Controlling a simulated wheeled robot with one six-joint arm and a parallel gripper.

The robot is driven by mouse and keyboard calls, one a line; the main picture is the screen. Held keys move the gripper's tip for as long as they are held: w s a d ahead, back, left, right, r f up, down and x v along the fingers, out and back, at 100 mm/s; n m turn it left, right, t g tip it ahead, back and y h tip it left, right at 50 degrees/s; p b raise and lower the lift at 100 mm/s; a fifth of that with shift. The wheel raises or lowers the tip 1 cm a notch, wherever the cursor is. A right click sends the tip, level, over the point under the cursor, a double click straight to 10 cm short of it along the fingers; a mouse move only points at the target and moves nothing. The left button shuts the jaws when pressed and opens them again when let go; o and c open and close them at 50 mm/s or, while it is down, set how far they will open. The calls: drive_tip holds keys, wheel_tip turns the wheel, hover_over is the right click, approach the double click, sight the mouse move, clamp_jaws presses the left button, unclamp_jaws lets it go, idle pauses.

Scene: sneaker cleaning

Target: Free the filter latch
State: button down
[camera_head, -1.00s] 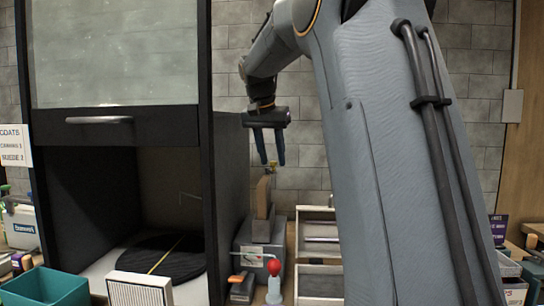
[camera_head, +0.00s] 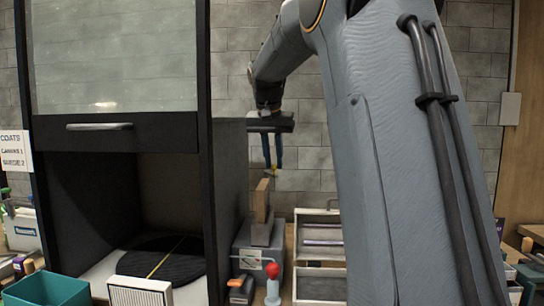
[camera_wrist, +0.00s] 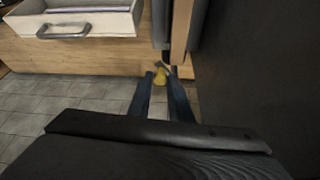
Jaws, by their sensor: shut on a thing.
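My gripper (camera_head: 273,168) points down behind and above a grey stand (camera_head: 246,238) with an upright tan block (camera_head: 262,200). Its two dark blue fingers are shut on a small yellow, brass-like piece (camera_wrist: 160,77), which shows between the fingertips in the wrist view. In the head view the piece is tiny and its lower part is hard to make out. I cannot tell which part is the filter latch. A white ribbed panel (camera_head: 140,291), possibly the filter, stands at the front of the dark booth (camera_head: 120,139), well apart from my gripper.
A round black turntable (camera_head: 165,262) lies in the booth. A teal bin (camera_head: 46,292) is at the lower left. A red-topped bottle (camera_head: 272,285) stands before the grey stand. White drawers (camera_head: 320,270) lie to its right. My arm hides much of the right side.

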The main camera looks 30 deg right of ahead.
drive_tip(key=shift+w+d+r+n+t+y+p, duration=0.1)
drive_tip(key=shift+w+d+n+t+y+p, duration=0.15)
drive_tip(key=shift+d+n+y+p, duration=0.95)
drive_tip(key=shift+w+d+f+n+t+y+p, duration=0.1)
drive_tip(key=shift+w+d+n+t+p, duration=0.15)
drive_tip(key=shift+n+p, duration=1.8)
drive_tip(key=shift+w+d+r+n+t+y+p, duration=0.1)
drive_tip(key=shift+w+d+n+y+p, duration=0.4)
drive_tip(key=shift+n+p, duration=1.1)
drive_tip(key=shift+s+d+n+b, duration=0.1)
drive_tip(key=shift+d+n+b, duration=0.15)
drive_tip(key=shift+n, duration=0.2)
drive_tip(key=c, duration=1.6)
unclamp_jaws()
drive_tip(key=shift+c, duration=0.2)
drive_tip(key=b+v, duration=0.1)
drive_tip(key=v, duration=0.6)
drive_tip(key=shift+r+b, duration=0.3)
drive_tip(key=shift+r, duration=0.05)
